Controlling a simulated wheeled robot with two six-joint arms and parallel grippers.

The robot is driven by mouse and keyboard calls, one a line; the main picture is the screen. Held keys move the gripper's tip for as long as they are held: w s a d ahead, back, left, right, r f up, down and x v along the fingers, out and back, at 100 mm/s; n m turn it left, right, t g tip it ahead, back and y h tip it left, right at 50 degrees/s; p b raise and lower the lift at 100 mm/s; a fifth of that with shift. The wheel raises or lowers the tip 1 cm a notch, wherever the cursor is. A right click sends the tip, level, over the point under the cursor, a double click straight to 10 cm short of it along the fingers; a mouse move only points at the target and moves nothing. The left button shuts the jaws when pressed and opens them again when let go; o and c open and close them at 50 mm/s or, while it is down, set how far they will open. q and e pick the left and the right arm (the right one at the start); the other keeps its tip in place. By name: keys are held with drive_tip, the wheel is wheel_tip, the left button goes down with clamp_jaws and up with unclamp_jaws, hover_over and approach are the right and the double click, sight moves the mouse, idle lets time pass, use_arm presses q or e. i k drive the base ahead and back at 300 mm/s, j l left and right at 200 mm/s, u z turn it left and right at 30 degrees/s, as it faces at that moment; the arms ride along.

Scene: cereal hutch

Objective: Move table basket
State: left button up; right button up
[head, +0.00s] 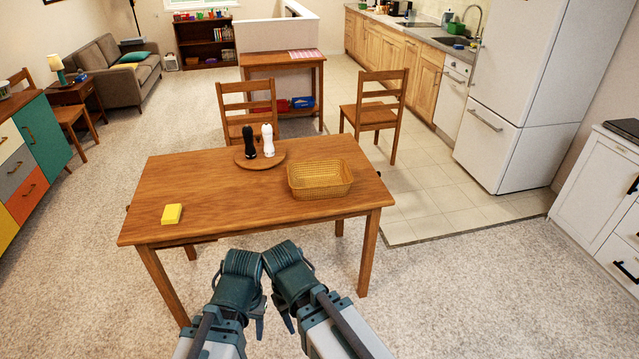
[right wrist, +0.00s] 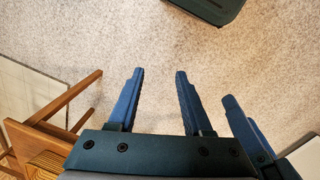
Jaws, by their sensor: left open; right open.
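The basket (head: 320,180) is a yellow woven, open-topped rectangle. It sits near the right end of the wooden dining table (head: 220,195) in the head view and looks empty. My left gripper (head: 240,297) and right gripper (head: 289,292) are close together in front of the table's near edge, apart from the basket. The right gripper also shows in the right wrist view (right wrist: 158,75), its two blue fingers spread over bare carpet with nothing between them. The left gripper is open and holds nothing that I can see.
A round wooden tray (head: 243,163) with a black shaker (head: 249,142) and a white shaker (head: 267,141) stands left of the basket. A yellow sponge-like block (head: 172,214) lies at the table's left. Chairs (head: 377,115) stand behind. Carpet around the table's front is clear.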

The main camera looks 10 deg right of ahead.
sight(314, 180)
drive_tip(key=i+l+u, duration=0.15)
drive_tip(key=u, duration=0.35)
drive_tip(key=l+u, duration=0.25)
drive_tip(key=u, duration=0.25)
drive_tip(key=i+l+u, duration=0.3)
drive_tip(key=l, duration=0.75)
drive_tip(key=l+u, duration=0.35)
drive_tip(key=l, duration=1.95)
